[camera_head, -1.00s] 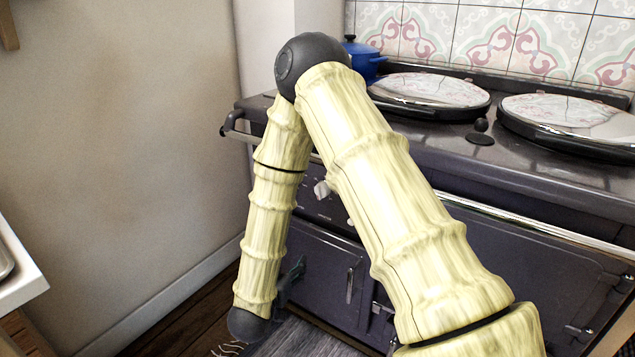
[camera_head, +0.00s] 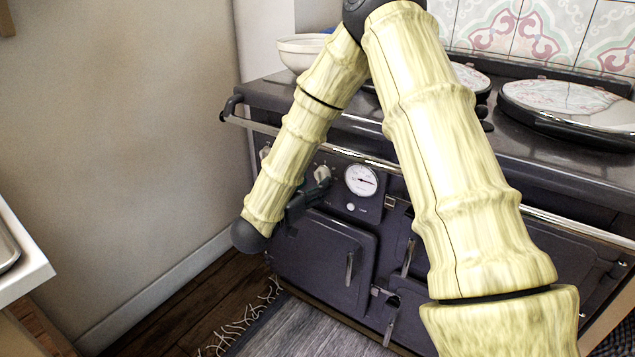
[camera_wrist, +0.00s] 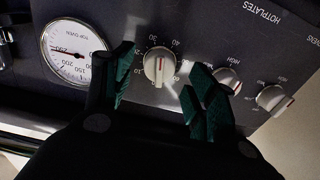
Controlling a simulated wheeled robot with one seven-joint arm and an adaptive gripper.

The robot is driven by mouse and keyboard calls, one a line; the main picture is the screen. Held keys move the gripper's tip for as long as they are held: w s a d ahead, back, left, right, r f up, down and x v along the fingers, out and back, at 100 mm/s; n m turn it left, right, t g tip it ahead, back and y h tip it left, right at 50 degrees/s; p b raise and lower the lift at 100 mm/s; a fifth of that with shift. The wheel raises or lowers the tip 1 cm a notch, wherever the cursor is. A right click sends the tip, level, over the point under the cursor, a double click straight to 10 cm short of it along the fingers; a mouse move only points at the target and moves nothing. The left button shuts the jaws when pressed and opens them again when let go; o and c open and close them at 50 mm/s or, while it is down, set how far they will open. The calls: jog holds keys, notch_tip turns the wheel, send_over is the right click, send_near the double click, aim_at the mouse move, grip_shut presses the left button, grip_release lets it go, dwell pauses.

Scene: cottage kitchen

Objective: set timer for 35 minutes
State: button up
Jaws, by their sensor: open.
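The timer knob (camera_wrist: 158,64) is a pale round knob on the dark stove panel, with numbers such as 30 and 40 around it, in the wrist view. In the head view my gripper (camera_head: 304,196) is small and partly hidden by my arm, close to the stove's front panel. A pale knob (camera_head: 322,174) shows just beyond it there.
A round oven gauge (camera_wrist: 74,52) sits left of the timer knob, and two more knobs, a nearer one (camera_wrist: 227,79) and a farther one (camera_wrist: 273,99), sit to its right. A rail (camera_head: 380,160) runs along the stove's front edge above the panel. A bowl (camera_head: 300,52) stands on the stove top.

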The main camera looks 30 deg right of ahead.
aim_at(321, 176)
jog(key=shift+x, duration=1.35)
jog(key=c, duration=1)
